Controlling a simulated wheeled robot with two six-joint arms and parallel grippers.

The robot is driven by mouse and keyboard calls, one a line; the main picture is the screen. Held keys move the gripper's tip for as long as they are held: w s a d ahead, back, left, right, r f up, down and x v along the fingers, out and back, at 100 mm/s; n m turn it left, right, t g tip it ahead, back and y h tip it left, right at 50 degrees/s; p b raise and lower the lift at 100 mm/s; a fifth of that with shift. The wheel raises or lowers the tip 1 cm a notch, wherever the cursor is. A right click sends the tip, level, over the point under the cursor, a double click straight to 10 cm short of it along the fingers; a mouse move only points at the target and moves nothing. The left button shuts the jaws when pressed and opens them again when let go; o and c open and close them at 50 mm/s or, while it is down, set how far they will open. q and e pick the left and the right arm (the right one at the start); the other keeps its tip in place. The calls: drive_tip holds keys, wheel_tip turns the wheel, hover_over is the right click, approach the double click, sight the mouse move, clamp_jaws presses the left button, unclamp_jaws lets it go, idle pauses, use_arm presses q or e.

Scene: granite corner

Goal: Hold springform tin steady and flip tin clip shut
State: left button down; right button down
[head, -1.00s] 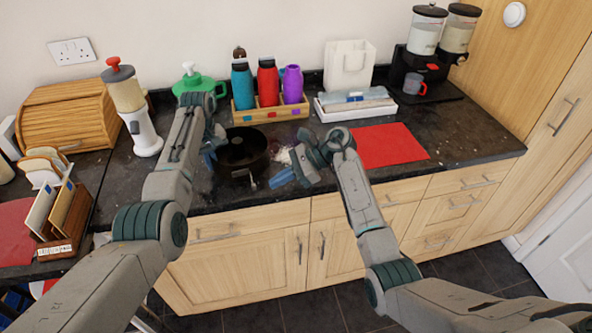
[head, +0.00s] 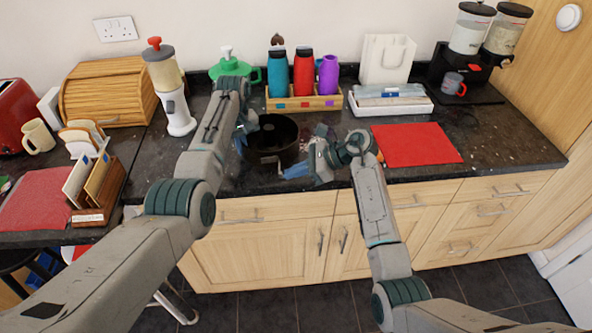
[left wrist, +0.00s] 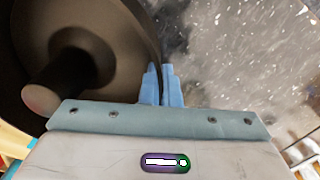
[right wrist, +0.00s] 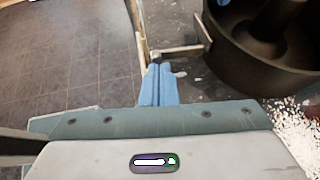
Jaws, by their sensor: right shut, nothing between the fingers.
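The dark round springform tin (head: 272,150) stands on the worktop near its front edge, with an inner tube showing in the left wrist view (left wrist: 85,50). My left gripper (head: 241,142) is at the tin's left side, its blue fingers (left wrist: 161,85) closed on the wall at the rim. The tin clip (right wrist: 182,50) sticks out from the tin's side in the right wrist view. My right gripper (head: 284,173) is shut and empty at the tin's front, its fingertips (right wrist: 158,66) close by the clip's outer end. I cannot tell whether they touch it.
White crumbs (right wrist: 295,125) lie beside the tin. A bottle rack (head: 303,103) stands behind it, and a red mat (head: 416,145) lies to the right. A white tray (head: 390,107) is behind the mat. The worktop's front edge is close to my right gripper.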

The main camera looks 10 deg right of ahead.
drive_tip(key=shift+s+a+r+m+t, duration=0.1)
drive_tip(key=shift+s+a+m+t, duration=0.25)
drive_tip(key=shift+m+t, duration=0.4)
drive_tip(key=shift+m+t+h, duration=0.3)
drive_tip(key=shift+m+t, duration=0.45)
drive_tip(key=shift+m, duration=0.1)
drive_tip(key=shift+a, duration=3)
drive_tip(key=shift+a, duration=0.1)
drive_tip(key=shift+w, duration=0.15)
drive_tip(key=shift+w+d, duration=0.45)
drive_tip(key=shift+d, duration=0.2)
